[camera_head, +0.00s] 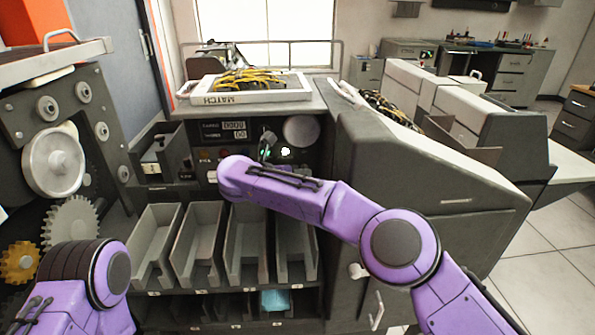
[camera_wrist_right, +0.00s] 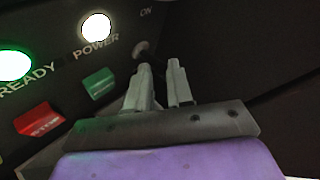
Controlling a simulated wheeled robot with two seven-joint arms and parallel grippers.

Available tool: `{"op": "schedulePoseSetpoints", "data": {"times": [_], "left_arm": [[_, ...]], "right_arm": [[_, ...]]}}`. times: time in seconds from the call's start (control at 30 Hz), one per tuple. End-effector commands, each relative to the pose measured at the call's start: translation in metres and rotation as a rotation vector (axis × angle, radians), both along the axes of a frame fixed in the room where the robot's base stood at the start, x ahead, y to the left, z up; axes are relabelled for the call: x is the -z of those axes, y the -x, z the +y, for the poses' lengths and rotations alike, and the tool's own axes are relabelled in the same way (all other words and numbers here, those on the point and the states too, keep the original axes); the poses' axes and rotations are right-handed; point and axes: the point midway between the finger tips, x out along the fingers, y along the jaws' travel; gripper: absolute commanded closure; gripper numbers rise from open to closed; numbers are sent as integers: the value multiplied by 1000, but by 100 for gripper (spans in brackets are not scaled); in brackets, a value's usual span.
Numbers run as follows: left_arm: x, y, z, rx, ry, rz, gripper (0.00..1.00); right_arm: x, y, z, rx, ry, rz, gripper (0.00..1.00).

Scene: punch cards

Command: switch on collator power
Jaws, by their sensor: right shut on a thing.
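The collator's dark control panel (camera_head: 208,155) is in the head view, behind my right forearm. In the right wrist view, the POWER lamp (camera_wrist_right: 97,27) glows white and the READY lamp (camera_wrist_right: 15,65) glows green. A small dark toggle switch (camera_wrist_right: 140,48) sits below the ON label (camera_wrist_right: 146,12). My right gripper (camera_wrist_right: 160,70) is at this switch, its grey fingers close together and shut on what looks like its lever. The contact itself is hidden. My left gripper is out of view; only my left arm shows at the lower left.
Green (camera_wrist_right: 99,83) and red (camera_wrist_right: 39,119) buttons lie beside the fingers. Open card bins (camera_head: 197,245) stand below the panel. A tray of yellow cables marked MATCH (camera_head: 250,98) sits on top. A large grey cabinet (camera_head: 440,160) stands at right, gears (camera_head: 72,222) at left.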

Motion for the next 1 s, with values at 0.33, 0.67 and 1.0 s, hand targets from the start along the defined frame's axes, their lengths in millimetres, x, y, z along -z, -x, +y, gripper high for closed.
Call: {"op": "schedulePoseSetpoints", "data": {"times": [0.33,0.67,1.0], "left_arm": [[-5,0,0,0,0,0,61],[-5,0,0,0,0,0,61],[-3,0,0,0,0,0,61]], "right_arm": [[-2,-1,-3,7,0,28,100],[-2,-1,-2,5,1,26,56],[-6,5,9,-2,1,26,56]]}}
